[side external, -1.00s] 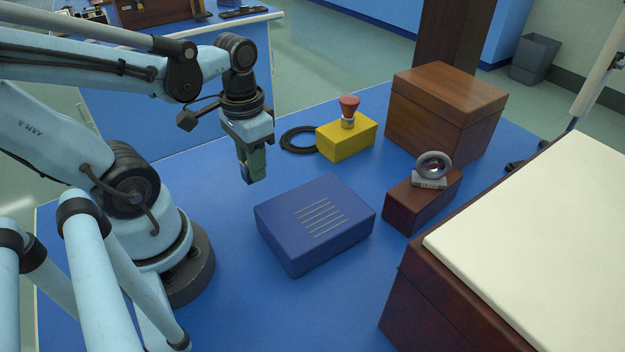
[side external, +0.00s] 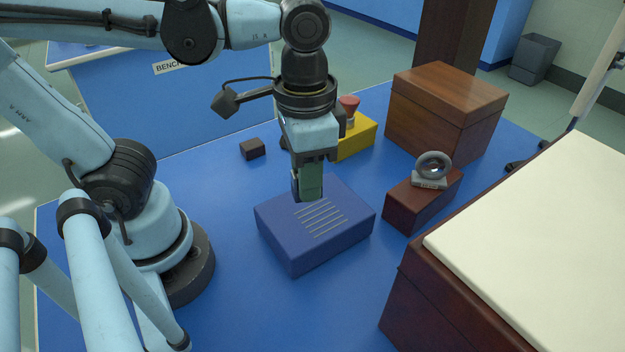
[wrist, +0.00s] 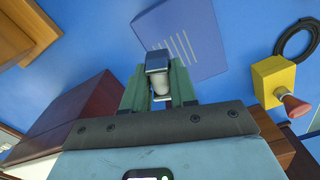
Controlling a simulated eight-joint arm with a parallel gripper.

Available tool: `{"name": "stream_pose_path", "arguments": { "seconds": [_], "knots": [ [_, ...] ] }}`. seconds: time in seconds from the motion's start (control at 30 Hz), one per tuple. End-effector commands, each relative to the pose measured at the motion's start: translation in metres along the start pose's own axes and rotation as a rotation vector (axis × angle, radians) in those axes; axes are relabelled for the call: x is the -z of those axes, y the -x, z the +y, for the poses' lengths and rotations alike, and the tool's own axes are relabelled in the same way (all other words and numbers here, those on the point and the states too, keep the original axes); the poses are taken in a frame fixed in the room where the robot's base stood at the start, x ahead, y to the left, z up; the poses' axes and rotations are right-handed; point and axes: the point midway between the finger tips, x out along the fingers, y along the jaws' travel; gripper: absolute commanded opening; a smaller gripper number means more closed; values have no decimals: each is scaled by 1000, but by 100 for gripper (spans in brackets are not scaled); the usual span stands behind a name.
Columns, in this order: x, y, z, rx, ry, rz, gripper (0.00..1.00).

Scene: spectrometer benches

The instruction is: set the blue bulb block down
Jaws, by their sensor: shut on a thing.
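My gripper (side external: 307,187) points down with its green fingers shut on the blue bulb block (wrist: 158,60). In the wrist view, the block is dark blue with a pale bulb (wrist: 161,82) between the fingers. In the side view, the block (side external: 295,188) is mostly hidden by the fingers. It overlaps the far edge of a large blue slotted box (side external: 290,250) in the picture. The block appears to be held above or just beyond that edge. I cannot tell the gap, and no contact is visible.
On the blue bench (side external: 215,170), a small dark block (side external: 252,149) lies left of my gripper. A yellow box with a red knob (side external: 357,140) stands behind it. A ring on a red-brown block (side external: 415,205), a wooden box (side external: 440,110) and a white-topped case (side external: 540,230) stand right.

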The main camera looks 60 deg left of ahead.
Motion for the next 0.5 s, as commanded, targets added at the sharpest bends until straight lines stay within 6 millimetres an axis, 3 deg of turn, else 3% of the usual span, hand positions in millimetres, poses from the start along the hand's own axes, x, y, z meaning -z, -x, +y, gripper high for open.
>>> {"name": "stream_pose_path", "arguments": {
  "seconds": [0.03,0.3,0.5],
  "knots": [
    [5,6,17,0,-67,0,0],
    [12,26,94,-1,-341,1,0],
    [8,33,128,-1,-453,1,0]
  ]
}}
